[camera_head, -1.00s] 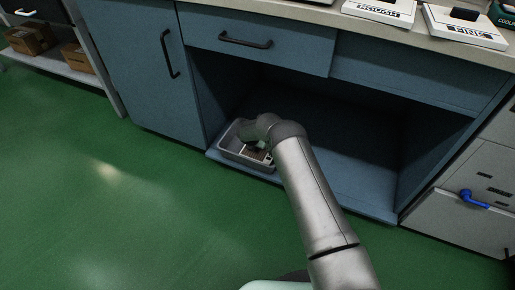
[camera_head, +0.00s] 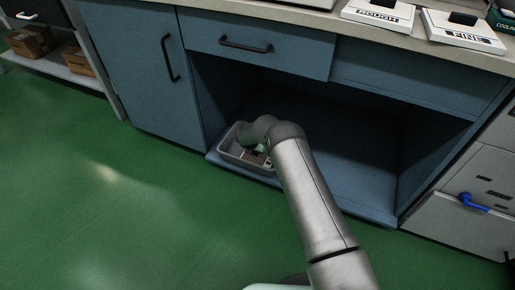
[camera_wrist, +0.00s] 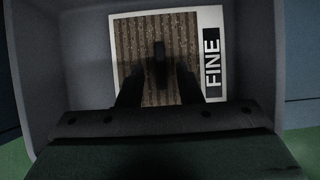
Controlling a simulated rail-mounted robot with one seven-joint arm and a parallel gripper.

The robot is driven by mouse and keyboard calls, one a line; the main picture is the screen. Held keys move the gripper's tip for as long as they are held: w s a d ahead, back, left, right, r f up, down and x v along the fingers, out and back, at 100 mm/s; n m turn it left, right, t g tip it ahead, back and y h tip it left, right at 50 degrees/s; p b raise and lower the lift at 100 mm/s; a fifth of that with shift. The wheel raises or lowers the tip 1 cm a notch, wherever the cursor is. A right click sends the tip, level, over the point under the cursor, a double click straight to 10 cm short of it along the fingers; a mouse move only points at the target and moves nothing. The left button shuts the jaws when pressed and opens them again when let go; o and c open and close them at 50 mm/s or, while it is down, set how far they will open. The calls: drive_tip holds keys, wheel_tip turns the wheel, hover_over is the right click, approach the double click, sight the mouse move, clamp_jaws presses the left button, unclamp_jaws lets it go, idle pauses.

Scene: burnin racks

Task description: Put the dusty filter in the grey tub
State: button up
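The grey tub (camera_head: 231,153) stands on the floor of the open blue cabinet bay, at its front left corner. The dusty filter (camera_wrist: 136,45), a white-framed square with brown, dirty pleats and a FINE label, lies inside the tub. In the head view a small part of the filter (camera_head: 258,159) shows beside my arm. My gripper (camera_wrist: 159,80) is over the filter, its two dark fingers apart on either side of the filter's black grip tab (camera_wrist: 159,58), with gaps visible. In the head view my wrist hides the fingers.
Two white filters, marked ROUGH (camera_head: 378,16) and FINE (camera_head: 462,33), lie on the counter above. A drawer (camera_head: 255,43) closes off the top of the bay. The bay floor (camera_head: 335,185) right of the tub is clear. Brown boxes (camera_head: 30,41) sit on a shelf at far left.

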drive_tip(key=p+v, duration=0.4)
drive_tip(key=v, duration=0.6)
drive_tip(key=s+d+r+m+g, duration=0.1)
drive_tip(key=s+d+r+m, duration=0.45)
drive_tip(key=r, duration=0.25)
drive_tip(key=s+d+r+m+g+h, duration=0.1)
drive_tip(key=s+d+r+m, duration=0.4)
drive_tip(key=r, duration=0.4)
drive_tip(key=s+d+r+m+g, duration=0.1)
drive_tip(key=s+d+r+m, duration=0.3)
drive_tip(key=d+r+m, duration=0.3)
drive_tip(key=s+d+r+m+g+y, duration=0.1)
drive_tip(key=s+m, duration=0.3)
drive_tip(key=s, duration=0.5)
drive_tip(key=s+d+r+m+g+y, duration=0.1)
drive_tip(key=s+r+m, duration=0.3)
drive_tip(key=s, duration=0.6)
drive_tip(key=s+d+r+m+g+y, duration=0.1)
drive_tip(key=s+d+r+m, duration=0.2)
drive_tip(key=s+m, duration=0.3)
drive_tip(key=s, duration=0.3)
drive_tip(key=shift+s+r, duration=0.2)
drive_tip(key=shift+r, duration=0.05)
